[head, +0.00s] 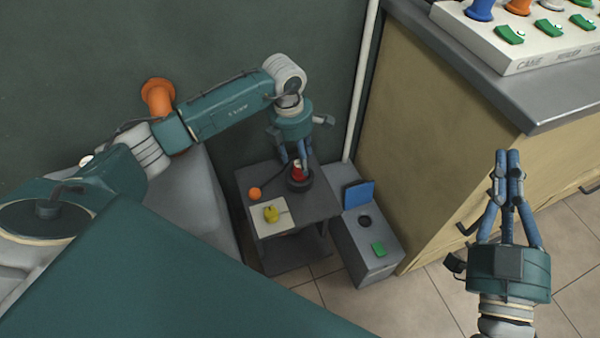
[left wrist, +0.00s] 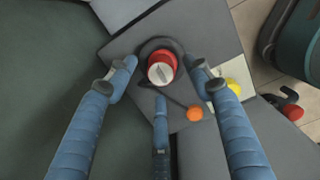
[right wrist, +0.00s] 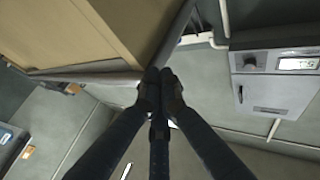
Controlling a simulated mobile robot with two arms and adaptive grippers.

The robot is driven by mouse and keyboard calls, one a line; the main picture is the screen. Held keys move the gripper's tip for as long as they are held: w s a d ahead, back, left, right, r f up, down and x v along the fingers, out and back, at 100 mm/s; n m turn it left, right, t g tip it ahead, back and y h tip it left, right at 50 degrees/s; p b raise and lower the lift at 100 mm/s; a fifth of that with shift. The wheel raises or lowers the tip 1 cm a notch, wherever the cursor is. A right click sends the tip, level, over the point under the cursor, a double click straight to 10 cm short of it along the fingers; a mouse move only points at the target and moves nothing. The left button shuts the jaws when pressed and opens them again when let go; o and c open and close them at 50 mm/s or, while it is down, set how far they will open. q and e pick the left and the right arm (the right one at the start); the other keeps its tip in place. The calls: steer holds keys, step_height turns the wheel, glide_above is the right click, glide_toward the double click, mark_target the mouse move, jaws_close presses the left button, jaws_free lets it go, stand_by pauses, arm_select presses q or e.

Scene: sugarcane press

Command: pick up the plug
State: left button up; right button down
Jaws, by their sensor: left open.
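The plug (left wrist: 162,68) is red with a pale grey top. It stands in a dark ring (left wrist: 147,48) on a small grey table, and a dark cord runs from there toward an orange ball. In the head view the red plug (head: 297,174) is partly hidden by my left gripper (head: 293,160), which points down over it. In the left wrist view my left gripper (left wrist: 162,74) is open, its blue fingers spread around the plug with visible gaps. My right gripper (head: 508,156) is far to the right, pointing up, its fingertips together and nothing seen between them.
The small table (head: 318,206) also bears an orange ball (head: 254,194) and a yellow object (head: 271,214) on a pale plate. A grey box (head: 362,262) with a blue flap and green button stands beside it. A beige cabinet (head: 450,120) bounds the right; a dark wall is behind.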

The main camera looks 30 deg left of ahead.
mark_target(300, 172)
arm_select(q)
step_height(300, 172, down, 3)
steer(key=shift+w+d+f+b, duration=0.1)
steer(key=shift+f+b, duration=0.05)
steer(key=shift+b, duration=0.3)
arm_select(e)
step_height(300, 172, up, 6)
steer(key=s+t+y, duration=0.1)
steer(key=s+t, duration=0.1)
steer(key=t, duration=0.1)
steer(key=shift+s, duration=0.4)
arm_select(q)
steer(key=shift+c, duration=0.2)
steer(key=c, duration=1.2)
